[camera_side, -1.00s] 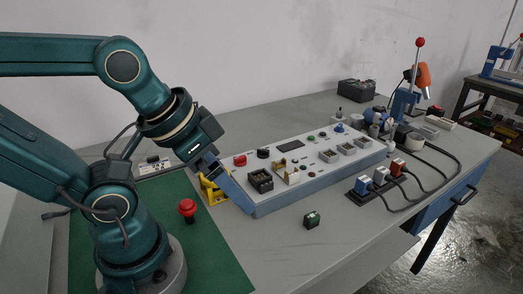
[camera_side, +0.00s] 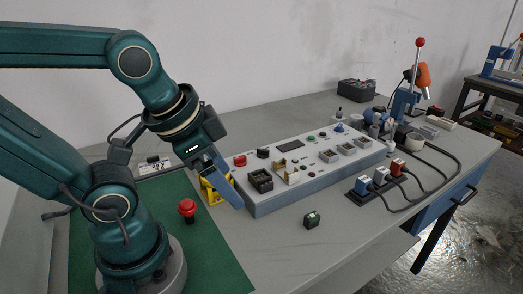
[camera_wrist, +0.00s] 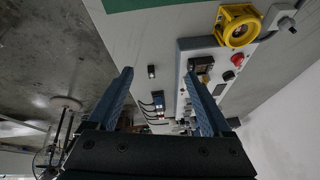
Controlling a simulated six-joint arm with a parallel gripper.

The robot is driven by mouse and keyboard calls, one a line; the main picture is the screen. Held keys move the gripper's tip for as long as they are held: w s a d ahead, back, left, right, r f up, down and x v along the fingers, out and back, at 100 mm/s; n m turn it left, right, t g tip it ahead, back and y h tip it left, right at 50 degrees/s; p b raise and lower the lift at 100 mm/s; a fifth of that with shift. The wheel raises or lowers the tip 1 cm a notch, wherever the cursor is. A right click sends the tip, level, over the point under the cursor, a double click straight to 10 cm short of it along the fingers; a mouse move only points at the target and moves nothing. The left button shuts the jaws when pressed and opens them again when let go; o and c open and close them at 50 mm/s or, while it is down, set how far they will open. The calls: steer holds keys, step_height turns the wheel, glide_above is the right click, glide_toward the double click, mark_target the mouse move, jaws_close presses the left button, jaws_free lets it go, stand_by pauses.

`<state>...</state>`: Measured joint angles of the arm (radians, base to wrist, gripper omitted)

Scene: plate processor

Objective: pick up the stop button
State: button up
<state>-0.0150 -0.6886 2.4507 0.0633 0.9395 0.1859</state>
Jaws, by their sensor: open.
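A red mushroom-head button on a dark base, which looks like the stop button (camera_side: 187,207), stands upright on the green mat (camera_side: 215,262) beside my arm's base. I do not make it out in the wrist view. My gripper (camera_side: 237,206) is above the table by the panel's near left end, to the right of the red button and apart from it. In the wrist view its two blue fingers (camera_wrist: 160,74) are spread with nothing between them.
A yellow housing (camera_side: 213,190) stands partly behind my gripper, between mat and panel. The long grey-blue control panel (camera_side: 290,196) carries several sockets and buttons. Plugs and cables are at the right. The front table is mostly clear.

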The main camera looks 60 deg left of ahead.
mark_target(189, 202)
steer(key=a+f+g, duration=0.3)
steer(key=s+a+f+m+g, duration=0.1)
steer(key=a+f+g, duration=0.2)
steer(key=a, duration=0.1)
steer(key=s+a+f+m+g+y, duration=0.1)
steer(key=a+f+g, duration=0.2)
steer(key=a, duration=0.1)
steer(key=shift+s+a+f, duration=0.1)
steer(key=shift+s, duration=0.05)
steer(key=shift+s+a+f, duration=0.1)
steer(key=shift+s+f, duration=0.2)
steer(key=shift+f, duration=0.15)
steer(key=shift+x, duration=2.2)
jaws_close()
